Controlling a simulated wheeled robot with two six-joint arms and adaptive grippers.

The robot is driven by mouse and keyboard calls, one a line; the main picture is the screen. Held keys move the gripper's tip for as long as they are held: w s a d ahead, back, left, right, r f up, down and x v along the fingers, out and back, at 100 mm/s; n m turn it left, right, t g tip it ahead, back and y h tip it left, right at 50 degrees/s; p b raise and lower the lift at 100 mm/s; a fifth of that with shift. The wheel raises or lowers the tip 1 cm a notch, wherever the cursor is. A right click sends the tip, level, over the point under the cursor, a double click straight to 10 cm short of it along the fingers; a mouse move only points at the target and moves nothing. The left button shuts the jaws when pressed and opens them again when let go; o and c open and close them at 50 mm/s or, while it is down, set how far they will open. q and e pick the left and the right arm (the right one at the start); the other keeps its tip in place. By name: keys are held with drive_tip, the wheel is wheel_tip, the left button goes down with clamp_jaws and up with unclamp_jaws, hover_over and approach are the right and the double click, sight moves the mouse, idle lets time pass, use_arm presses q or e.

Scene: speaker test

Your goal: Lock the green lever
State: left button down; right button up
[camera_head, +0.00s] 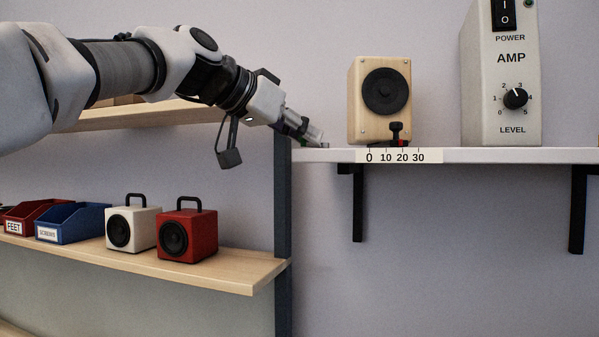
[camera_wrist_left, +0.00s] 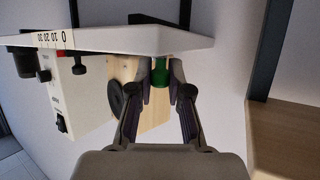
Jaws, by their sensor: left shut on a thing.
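The green lever (camera_wrist_left: 160,74) shows in the left wrist view as a green part between my fingertips, beside the shelf edge. My left gripper (camera_head: 318,140) is at the left end of the white shelf (camera_head: 470,154) in the head view. In the left wrist view my left gripper (camera_wrist_left: 163,88) is shut on the green lever, with one finger on either side. The fingers hide part of it, so its exact position is unclear. In the head view the lever is mostly hidden by the gripper. My right gripper is not in view.
A wooden speaker (camera_head: 357,128) stands right of my gripper, with a black-knobbed clamp (camera_head: 396,132) before it above a number scale (camera_head: 394,156). An amp (camera_head: 478,90) stands farther right. White (camera_head: 147,223) and red (camera_head: 203,222) speakers and bins sit on the lower shelf.

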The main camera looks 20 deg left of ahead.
use_arm(q)
drive_tip(key=n+y+b, duration=0.1)
drive_tip(key=t+y, duration=0.1)
drive_tip(key=d+n+b, duration=0.1)
drive_tip(key=shift+s+d+f+n+y+b, duration=0.1)
drive_tip(key=shift+s+f+n+y+b, duration=0.1)
drive_tip(key=shift+s+n+y+b, duration=0.15)
drive_tip(key=shift+d+r+n+t+y, duration=0.25)
drive_tip(key=shift+n+t+y, duration=0.15)
drive_tip(key=shift+n+y, duration=0.35)
drive_tip(key=shift+d+n+y, duration=0.2)
drive_tip(key=shift+n+y, duration=0.25)
drive_tip(key=shift+y, duration=0.2)
drive_tip(key=shift+d+n+y, duration=0.15)
drive_tip(key=shift+n+y, duration=0.3)
drive_tip(key=shift+y, duration=0.2)
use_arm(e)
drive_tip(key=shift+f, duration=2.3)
use_arm(q)
drive_tip(key=c, duration=1.1)
unclamp_jaws()
